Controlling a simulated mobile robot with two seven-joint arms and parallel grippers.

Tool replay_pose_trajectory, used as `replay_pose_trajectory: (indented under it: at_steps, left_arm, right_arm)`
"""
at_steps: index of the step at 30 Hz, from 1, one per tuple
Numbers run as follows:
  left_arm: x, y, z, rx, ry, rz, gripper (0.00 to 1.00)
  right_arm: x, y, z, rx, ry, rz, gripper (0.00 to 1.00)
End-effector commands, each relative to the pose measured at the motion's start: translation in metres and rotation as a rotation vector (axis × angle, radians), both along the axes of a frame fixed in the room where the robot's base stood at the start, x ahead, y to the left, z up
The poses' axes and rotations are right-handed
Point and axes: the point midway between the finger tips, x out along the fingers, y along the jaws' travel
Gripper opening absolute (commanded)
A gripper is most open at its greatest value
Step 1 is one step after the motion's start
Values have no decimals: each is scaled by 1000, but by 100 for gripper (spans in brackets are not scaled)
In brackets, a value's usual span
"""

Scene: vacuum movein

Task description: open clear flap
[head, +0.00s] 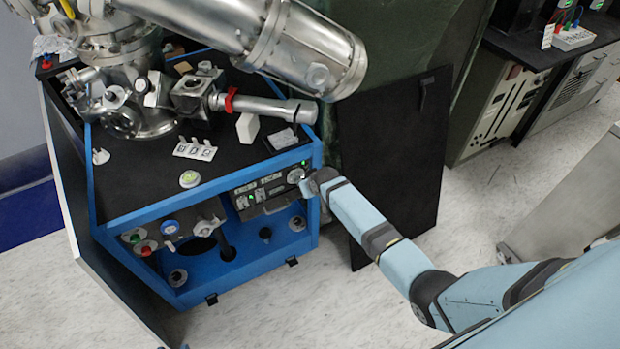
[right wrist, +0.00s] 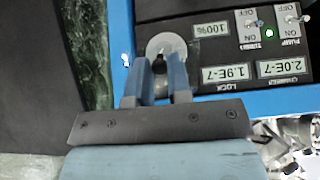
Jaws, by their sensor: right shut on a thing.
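The blue-framed vacuum cabinet has a black control panel (head: 262,191) with lit readouts and switches; the panel shows upside down in the right wrist view (right wrist: 220,50). At its corner is a round pale disc (right wrist: 166,43) with a small dark knob (right wrist: 158,65) on it, close to the word LOCK. My right gripper (right wrist: 158,72) is at this disc, its two fingers on either side of the knob and shut on it. In the head view my right gripper (head: 304,184) covers part of this corner. I cannot make out a clear flap for certain. My left gripper is not in view.
Metal chamber parts (head: 130,90) stand on the cabinet top, with a large steel tube (head: 300,45) above. A dark board (head: 395,165) leans close to the right of the cabinet. The pale floor (head: 480,215) is open to the right.

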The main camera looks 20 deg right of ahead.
Motion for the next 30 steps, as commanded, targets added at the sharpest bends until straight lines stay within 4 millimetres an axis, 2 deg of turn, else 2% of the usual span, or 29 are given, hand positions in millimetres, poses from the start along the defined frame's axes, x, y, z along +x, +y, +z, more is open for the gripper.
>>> replay_pose_trajectory:
  at_steps: [1, 3, 9, 21, 30]
  left_arm:
    - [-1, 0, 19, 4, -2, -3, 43]
    - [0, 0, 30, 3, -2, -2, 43]
    - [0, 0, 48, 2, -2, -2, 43]
    - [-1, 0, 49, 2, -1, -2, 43]
    - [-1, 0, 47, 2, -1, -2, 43]
  right_arm:
    - [1, 0, 16, -4, 47, 0, 0]
    - [3, 0, 21, -9, 113, 0, 0]
    - [9, 1, 33, -23, 295, 0, 0]
    - [23, 2, 50, -44, 559, 0, 0]
    - [26, 3, 56, -49, 638, 0, 0]
